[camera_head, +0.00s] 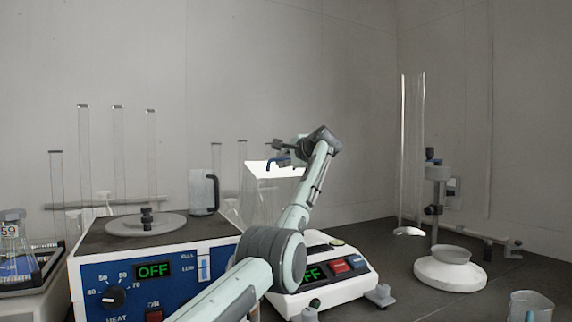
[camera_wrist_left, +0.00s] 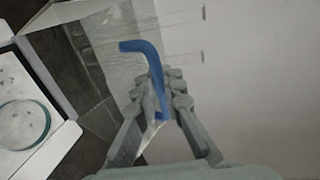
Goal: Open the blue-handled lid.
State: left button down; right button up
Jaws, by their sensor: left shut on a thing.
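The blue handle (camera_head: 278,161) of the lid shows at the top of a clear box on the white balance. The lid (camera_head: 262,171) shows as a bright white panel at the top of that box. In the left wrist view the blue bent handle (camera_wrist_left: 152,62) runs between my left gripper's fingers. My left gripper (camera_head: 283,150) comes over the box from the right and is shut on the blue handle. My arm hides part of the box and the balance. In the left wrist view the left gripper (camera_wrist_left: 160,88) hides part of the handle. My right gripper is not in view.
A hot plate with a blue front (camera_head: 209,286) stands left of the balance (camera_head: 340,287). Tall glass cylinders (camera_head: 83,150) stand behind it. A tall glass tube (camera_head: 411,150) and a white-based stand (camera_head: 450,275) are at the right. The dark bench (camera_head: 395,240) is clear between balance and stand.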

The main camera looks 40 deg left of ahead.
pick_arm(q)
jog(key=shift+r, duration=0.1)
jog(key=c, duration=1.9)
grip_release()
jog(key=shift+d, duration=0.2)
jog(key=v, duration=1.1)
jog(key=shift+s+d+r, duration=0.1)
jog(key=shift+s+d, duration=0.15)
jog(key=shift+d, duration=0.1)
